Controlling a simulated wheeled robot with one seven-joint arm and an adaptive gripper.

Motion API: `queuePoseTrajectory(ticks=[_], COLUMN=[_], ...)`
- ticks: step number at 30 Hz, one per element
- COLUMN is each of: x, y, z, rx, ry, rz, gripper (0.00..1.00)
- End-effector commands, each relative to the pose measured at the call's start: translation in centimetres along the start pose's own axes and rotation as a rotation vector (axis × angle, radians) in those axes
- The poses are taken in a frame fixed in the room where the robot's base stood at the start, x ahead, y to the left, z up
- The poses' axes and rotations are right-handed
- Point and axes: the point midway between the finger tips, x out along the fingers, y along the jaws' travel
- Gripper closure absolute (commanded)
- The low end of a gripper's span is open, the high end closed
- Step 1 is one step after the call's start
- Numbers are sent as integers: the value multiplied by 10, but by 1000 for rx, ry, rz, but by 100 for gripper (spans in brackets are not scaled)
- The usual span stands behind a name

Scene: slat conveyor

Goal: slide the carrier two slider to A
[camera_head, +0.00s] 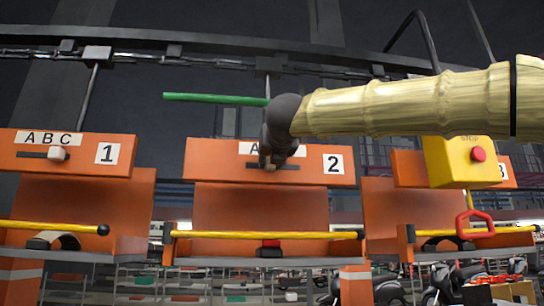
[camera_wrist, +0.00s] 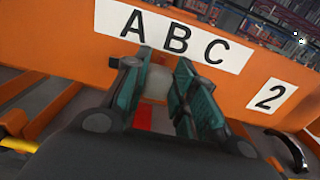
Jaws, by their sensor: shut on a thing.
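Carrier two is an orange panel (camera_head: 215,160) marked 2 in the middle of the head view. Its white A B C label shows in full in the wrist view (camera_wrist: 172,33). In the head view my gripper covers most of it. The slider is a small pale knob (camera_wrist: 156,86) in a dark horizontal slot. It appears roughly below the B. My gripper (camera_head: 268,162) is shut on the knob, with a finger on each side of it. In the head view only a bit of the knob (camera_head: 270,169) shows beneath the fingers.
Carrier one (camera_head: 120,170) stands left, its white slider (camera_head: 57,154) toward the right of its slot. Carrier three is at right, partly behind a yellow stop-button box (camera_head: 448,165). A green rod (camera_head: 215,99) sticks out left above carrier two. A yellow bar (camera_head: 220,235) crosses below.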

Motion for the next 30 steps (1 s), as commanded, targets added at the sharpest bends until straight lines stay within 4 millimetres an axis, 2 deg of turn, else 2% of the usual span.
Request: queuePoseTrajectory(ticks=[1,9,21,22,24,25,30], x=[-2,-3,-3,-3,-3,-3,-3], y=[9,40,49,49,49,49,48], z=[0,1,2,2,2,2,2], rx=[-2,-1,0,0,0,0,0], ry=[-2,-3,-3,-3,-3,-3,-2], rz=[1,-2,2,2,2,2,1], gripper=[100,100,100,68,56,52,52])
